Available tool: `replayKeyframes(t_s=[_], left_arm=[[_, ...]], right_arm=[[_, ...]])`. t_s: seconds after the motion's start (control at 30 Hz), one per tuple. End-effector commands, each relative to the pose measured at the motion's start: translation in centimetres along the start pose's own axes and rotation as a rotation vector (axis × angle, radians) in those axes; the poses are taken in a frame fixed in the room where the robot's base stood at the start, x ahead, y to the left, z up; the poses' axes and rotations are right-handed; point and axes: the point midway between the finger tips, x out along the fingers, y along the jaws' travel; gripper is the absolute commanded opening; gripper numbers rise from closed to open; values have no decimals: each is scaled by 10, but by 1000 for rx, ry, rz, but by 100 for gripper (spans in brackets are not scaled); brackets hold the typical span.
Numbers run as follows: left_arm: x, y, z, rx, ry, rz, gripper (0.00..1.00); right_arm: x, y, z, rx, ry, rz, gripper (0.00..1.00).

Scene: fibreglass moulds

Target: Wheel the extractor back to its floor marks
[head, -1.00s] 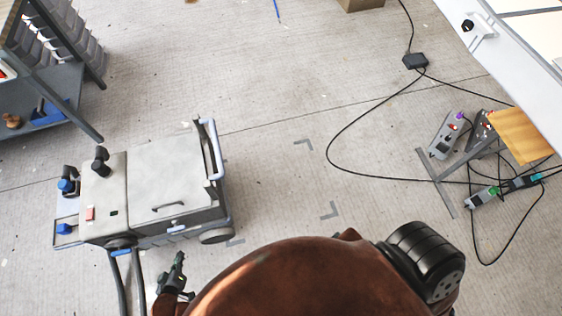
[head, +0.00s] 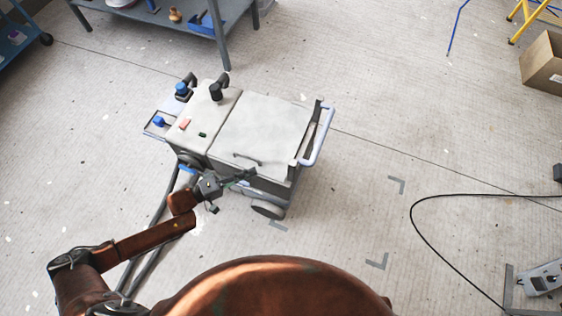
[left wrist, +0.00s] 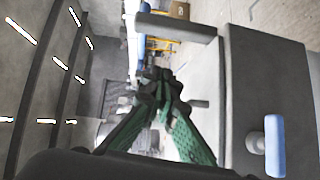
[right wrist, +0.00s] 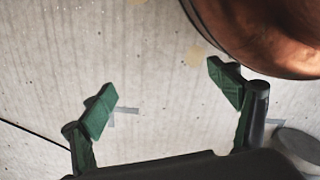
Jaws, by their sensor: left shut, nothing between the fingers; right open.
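The extractor (head: 262,132), a grey-white wheeled box with black hose ports and a pale blue push handle (head: 318,140) at its right end, stands on the floor. Grey corner floor marks lie to its right (head: 397,184) and nearer me (head: 377,261); another mark (head: 279,226) is beside its near wheel. The extractor is left of the two right-hand marks. My left gripper (head: 243,177) is shut and empty at its near side; I cannot tell if it touches. In the left wrist view its green fingers (left wrist: 160,90) are together. My right gripper (right wrist: 165,95) is open above bare floor.
A black cable (head: 420,228) and a power strip (head: 541,278) lie at right, and a cardboard box (head: 544,62) farther back. Floor right of the extractor is clear.

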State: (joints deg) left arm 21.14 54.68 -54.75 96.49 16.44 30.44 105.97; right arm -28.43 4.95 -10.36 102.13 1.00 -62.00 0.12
Motion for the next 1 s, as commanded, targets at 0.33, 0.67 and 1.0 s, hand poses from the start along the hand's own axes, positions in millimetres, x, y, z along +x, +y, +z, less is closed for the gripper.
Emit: replayKeyframes(t_s=[0.33, 0.67, 1.0], left_arm=[[0, 17, -16, -93, -55, 61, 0], [64, 19, -13, -91, -54, 61, 0], [105, 24, 11, -92, -53, 59, 0]], right_arm=[[6, -7, 4, -2, -7, -9, 83], [-42, -18, -11, -2, -6, -25, 83], [-88, -25, -19, -1, -6, -37, 83]])
